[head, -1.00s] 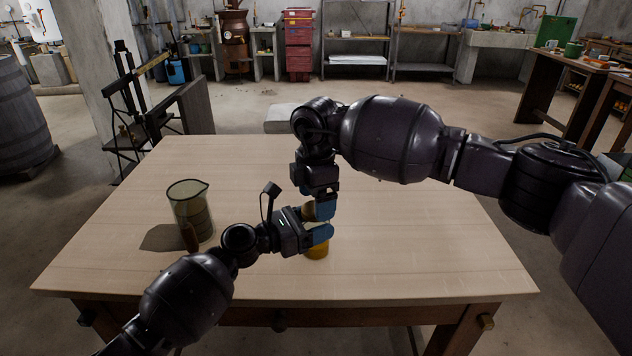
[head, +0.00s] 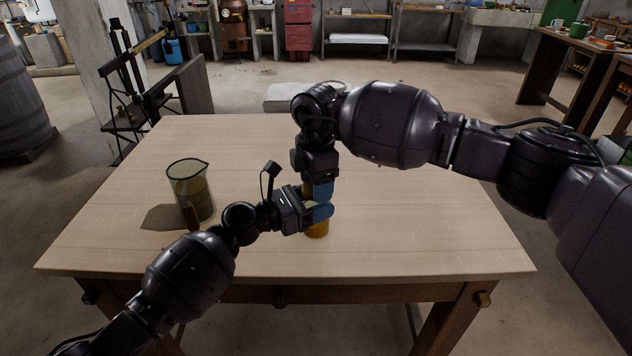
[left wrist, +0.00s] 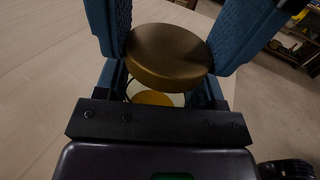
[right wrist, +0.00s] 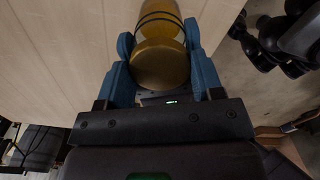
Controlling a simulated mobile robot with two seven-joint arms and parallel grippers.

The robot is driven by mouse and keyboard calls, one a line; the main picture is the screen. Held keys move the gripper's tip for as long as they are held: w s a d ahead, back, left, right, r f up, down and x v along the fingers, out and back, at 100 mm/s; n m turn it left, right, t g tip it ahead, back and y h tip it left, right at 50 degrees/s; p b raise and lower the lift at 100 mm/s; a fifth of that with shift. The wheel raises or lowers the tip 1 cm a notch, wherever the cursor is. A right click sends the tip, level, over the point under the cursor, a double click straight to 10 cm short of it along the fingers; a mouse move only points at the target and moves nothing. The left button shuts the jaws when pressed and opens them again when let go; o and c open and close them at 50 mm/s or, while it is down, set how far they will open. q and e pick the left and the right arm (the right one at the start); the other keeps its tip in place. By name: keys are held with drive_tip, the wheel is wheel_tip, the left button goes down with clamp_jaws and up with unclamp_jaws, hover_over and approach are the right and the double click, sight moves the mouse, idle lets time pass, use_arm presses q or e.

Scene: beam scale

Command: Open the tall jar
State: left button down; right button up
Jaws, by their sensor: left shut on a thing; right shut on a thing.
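The tall jar (head: 317,230) stands upright near the table's middle, with amber contents. Its round brown lid (left wrist: 167,55) shows close up in the left wrist view. My left gripper (head: 318,213) reaches in from the left and is shut around the jar's body. My right gripper (head: 319,188) points down from above and is shut on the lid. In the right wrist view the lid (right wrist: 160,65) sits between blue fingers, with the amber jar body (right wrist: 160,20) and dark bands beyond it. The fingers hide much of the jar, and I cannot tell whether the lid is seated or lifted.
A clear beaker (head: 191,190) with a spout stands on the table to the left, close to my left arm. The wooden table (head: 420,225) is bare on the right and at the back. A dark metal stand (head: 125,90) is beyond its left far corner.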

use_arm(q)
drive_tip(key=shift+a, duration=0.1)
use_arm(e)
drive_tip(key=n, duration=0.6)
drive_tip(key=shift+n, duration=0.4)
drive_tip(key=o, duration=1)
drive_tip(key=shift+r, duration=0.1)
drive_tip(key=shift+r, duration=2.2)
drive_tip(key=shift+c, duration=0.3)
drive_tip(key=shift+r+m, duration=1.2)
drive_tip(key=shift+r, duration=0.35)
drive_tip(key=shift+f, duration=3.85)
